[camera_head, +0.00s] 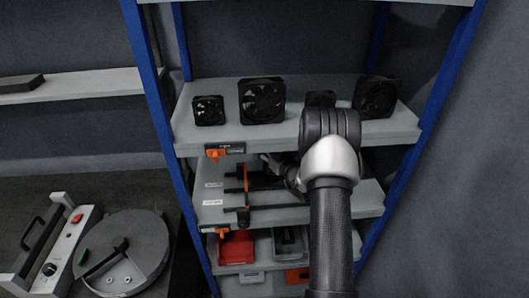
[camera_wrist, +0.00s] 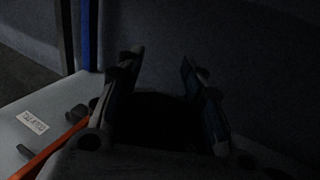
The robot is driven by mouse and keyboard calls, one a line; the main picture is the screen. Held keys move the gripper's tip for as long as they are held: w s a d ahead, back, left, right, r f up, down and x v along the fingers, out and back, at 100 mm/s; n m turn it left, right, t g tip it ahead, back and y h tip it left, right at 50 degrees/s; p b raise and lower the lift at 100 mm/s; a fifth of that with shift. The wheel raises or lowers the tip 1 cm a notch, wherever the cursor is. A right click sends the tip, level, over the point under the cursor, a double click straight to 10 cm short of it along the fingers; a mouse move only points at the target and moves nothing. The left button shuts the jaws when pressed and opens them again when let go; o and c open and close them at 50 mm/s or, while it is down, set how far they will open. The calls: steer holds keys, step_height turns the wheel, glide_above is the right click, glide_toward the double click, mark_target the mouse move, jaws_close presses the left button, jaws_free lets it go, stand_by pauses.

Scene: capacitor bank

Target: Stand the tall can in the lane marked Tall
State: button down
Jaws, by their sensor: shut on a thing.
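My gripper (camera_wrist: 161,62) shows in the dark wrist view, its two fingers on either side of a dark, hard-to-see body (camera_wrist: 155,118), which it is shut on. I take this body to be the can; its height and tilt cannot be told. In the head view my arm reaches into the middle shelf (camera_head: 212,214), and the gripper (camera_head: 270,163) is mostly hidden by the arm. A white lane label (camera_wrist: 33,122) lies left of the fingers; its print is too dim to read surely. Two small labels (camera_head: 213,185) sit on that shelf's left part.
Dark lane rails (camera_head: 276,207) with orange ends cross the middle shelf. An orange strip (camera_wrist: 58,147) runs left of my gripper. Black fans (camera_head: 262,100) stand on the shelf above. A red bin (camera_head: 236,248) is below. Blue posts (camera_head: 158,110) bound the rack.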

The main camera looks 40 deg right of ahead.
steer(key=shift+w+d+f+b, duration=0.1)
steer(key=shift+w+f+b, duration=0.35)
steer(key=shift+f, duration=0.35)
steer(key=shift+w+d+f+b, duration=0.1)
steer(key=shift+w+f+b, duration=0.25)
steer(key=shift+f, duration=0.45)
steer(key=shift+s+a+f, duration=0.1)
steer(key=shift+f+b, duration=0.15)
steer(key=shift+b, duration=0.15)
steer(key=c, duration=0.6)
jaws_free()
steer(key=shift+c, duration=0.2)
